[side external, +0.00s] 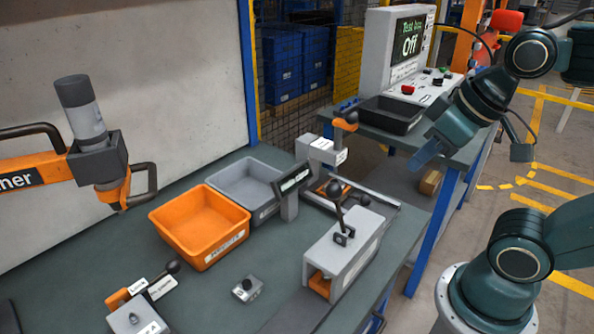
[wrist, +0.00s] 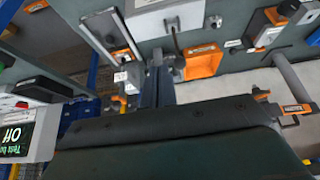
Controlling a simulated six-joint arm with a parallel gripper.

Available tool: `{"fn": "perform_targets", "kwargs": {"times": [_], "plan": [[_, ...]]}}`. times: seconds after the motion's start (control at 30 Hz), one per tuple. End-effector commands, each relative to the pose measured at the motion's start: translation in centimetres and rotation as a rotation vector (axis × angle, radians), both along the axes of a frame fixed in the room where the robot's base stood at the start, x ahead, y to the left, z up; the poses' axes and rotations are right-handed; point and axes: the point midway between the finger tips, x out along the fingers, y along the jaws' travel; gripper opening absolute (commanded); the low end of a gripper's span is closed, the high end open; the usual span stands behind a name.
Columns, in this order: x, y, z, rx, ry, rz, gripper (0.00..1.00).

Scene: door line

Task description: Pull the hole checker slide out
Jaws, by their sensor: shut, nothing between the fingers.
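My gripper (side external: 425,155) hangs in the air at the right of the bench, beside the black tray on the rear table. Its blue-grey fingers are shut and empty, apart from every fixture. In the wrist view the fingers (wrist: 160,88) show above the dark wrist body. A fixture with a rail, a grey head and a dark display (side external: 293,178) stands at the bench's back right, with a black knob (side external: 335,188) at its rail. In front is a grey block fixture (side external: 345,250) with a black-knobbed lever. No label reads clearly, so I cannot tell which part is the hole checker slide.
An orange bin (side external: 203,252) and a grey bin (side external: 250,162) stand on the bench. A small button box (side external: 247,288) and a knobbed fixture (side external: 145,300) are at the front. A test box (side external: 400,55) reading "Off" and a black tray (side external: 392,108) stand on the rear table.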

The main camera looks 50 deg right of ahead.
Motion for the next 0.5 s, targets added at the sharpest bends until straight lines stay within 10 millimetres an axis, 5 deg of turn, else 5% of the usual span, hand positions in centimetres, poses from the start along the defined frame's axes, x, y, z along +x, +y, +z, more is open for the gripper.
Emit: {"fn": "perform_targets", "kwargs": {"times": [0.4,0.5], "plan": [[0.01,0.0,0.0,0.0,0.0,0.0,0.0],[0.04,-0.01,0.02,0.0,0.001,-0.001,0.18]]}}
